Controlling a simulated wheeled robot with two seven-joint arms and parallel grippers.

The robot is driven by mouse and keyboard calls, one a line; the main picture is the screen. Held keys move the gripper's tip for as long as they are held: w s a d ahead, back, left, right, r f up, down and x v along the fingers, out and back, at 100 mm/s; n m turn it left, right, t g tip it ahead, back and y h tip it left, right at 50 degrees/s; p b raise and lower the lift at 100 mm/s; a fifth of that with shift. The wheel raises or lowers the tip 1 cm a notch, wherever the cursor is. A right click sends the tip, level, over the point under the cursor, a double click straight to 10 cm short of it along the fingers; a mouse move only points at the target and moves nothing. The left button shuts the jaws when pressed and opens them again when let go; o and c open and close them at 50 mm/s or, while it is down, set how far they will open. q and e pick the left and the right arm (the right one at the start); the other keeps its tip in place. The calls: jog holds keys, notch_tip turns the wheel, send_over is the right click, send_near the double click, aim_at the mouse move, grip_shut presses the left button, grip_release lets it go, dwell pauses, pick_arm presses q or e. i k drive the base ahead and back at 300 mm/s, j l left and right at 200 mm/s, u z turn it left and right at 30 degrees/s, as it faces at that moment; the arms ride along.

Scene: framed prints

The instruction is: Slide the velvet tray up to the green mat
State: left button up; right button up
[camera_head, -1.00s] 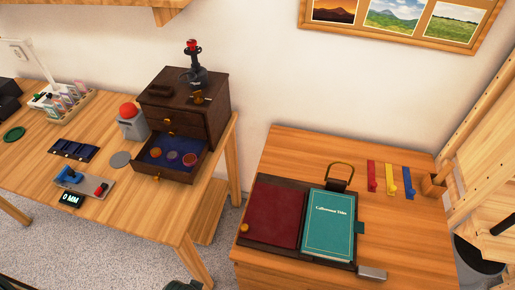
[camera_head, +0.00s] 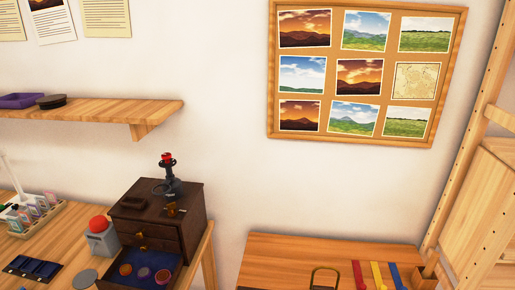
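No tray in view is plainly the velvet one. A shallow purple tray (camera_head: 20,101) sits on the wall shelf at the upper left, beside a dark round object. A dark blue slotted tray (camera_head: 32,269) lies on the left table, near the bottom edge of the picture. The blue-lined open drawer (camera_head: 150,266) of the dark wooden chest holds several small round items. No green mat shows in this view. Neither of my grippers is in view.
The wall shelf (camera_head: 100,112) ends left of the picture board (camera_head: 365,75). The dark chest (camera_head: 160,220) stands on the left table, beside a grey box with a red dome (camera_head: 100,236). Another wooden table (camera_head: 325,255) stands at the right, with red, yellow and blue strips.

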aim_at(33, 268)
jog(key=u, duration=1.2)
